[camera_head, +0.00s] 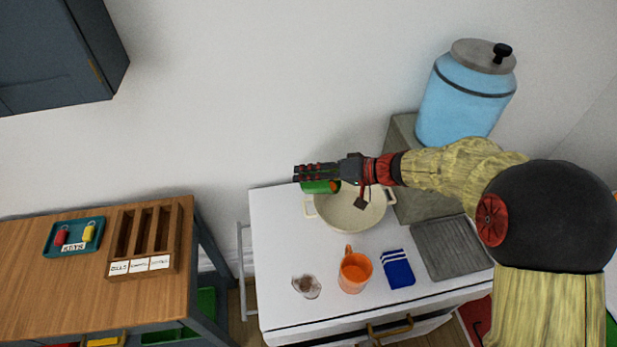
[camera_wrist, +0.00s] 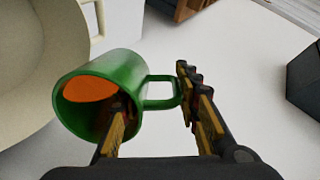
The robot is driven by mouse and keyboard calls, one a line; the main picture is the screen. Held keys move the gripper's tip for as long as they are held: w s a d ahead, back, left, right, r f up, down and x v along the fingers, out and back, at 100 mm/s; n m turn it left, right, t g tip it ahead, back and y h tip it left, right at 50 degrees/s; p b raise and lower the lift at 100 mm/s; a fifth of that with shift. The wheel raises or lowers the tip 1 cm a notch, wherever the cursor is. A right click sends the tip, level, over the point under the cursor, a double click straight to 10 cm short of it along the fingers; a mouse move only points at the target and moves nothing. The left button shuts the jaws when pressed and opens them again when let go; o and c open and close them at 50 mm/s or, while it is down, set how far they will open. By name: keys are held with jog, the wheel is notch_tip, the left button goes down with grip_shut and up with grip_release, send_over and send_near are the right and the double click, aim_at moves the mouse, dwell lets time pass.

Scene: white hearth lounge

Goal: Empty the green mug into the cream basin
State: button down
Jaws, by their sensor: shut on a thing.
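The green mug (camera_head: 316,187) is tipped onto its side above the left rim of the cream basin (camera_head: 373,222). Its mouth faces right in the head view, and something orange shows inside it. In the wrist view the green mug (camera_wrist: 128,68) has its mouth towards the lower left, beside the basin (camera_wrist: 22,75). Its handle points right, between my fingers. My gripper (camera_head: 308,172) is shut on the mug, and it also shows in the wrist view (camera_wrist: 160,110). I cannot tell whether anything is flowing out, and the basin floor is partly hidden by my gripper.
An orange mug (camera_head: 355,273), a small glass (camera_head: 306,286) and a blue cloth (camera_head: 398,269) are on the white counter (camera_head: 278,245) in front of the basin. A grey ridged tray (camera_head: 450,248) is at right. A blue dispenser (camera_head: 465,100) stands behind. A wooden table (camera_head: 70,280) is at left.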

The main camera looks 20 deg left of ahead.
jog(key=shift+s+d+r+y+b, duration=0.15)
jog(key=shift+r+y+b, duration=0.1)
jog(key=shift+r+b, duration=0.3)
jog(key=shift+w+d+r+y+b, duration=0.1)
jog(key=shift+r+y+b, duration=0.2)
jog(key=shift+b, duration=0.35)
jog(key=shift+s+d+r+b, duration=0.15)
jog(key=shift+d+r+b, duration=0.1)
jog(key=shift+r+b, duration=0.4)
jog(key=shift+r+y, duration=0.1)
jog(key=shift+y, duration=0.15)
jog(key=shift+s+d+r+y+b, duration=0.15)
jog(key=shift+r+b, duration=0.1)
jog(key=shift+r, duration=0.35)
jog(key=shift+s+d+r+y+b, duration=0.15)
jog(key=shift+r+b, duration=0.1)
jog(key=shift+r, duration=0.3)
jog(key=shift+w, duration=0.1)
jog(key=shift+d+r+y+b, duration=0.25)
jog(key=shift+r+y+b, duration=0.2)
jog(key=shift+r, duration=0.65)
jog(key=shift+s+d+r, duration=0.1)
jog(key=shift+s, duration=0.1)
jog(key=shift+s+d+r+y+b, duration=0.25)
jog(key=shift+d+r+b, duration=0.2)
jog(key=shift+r+b, duration=0.3)
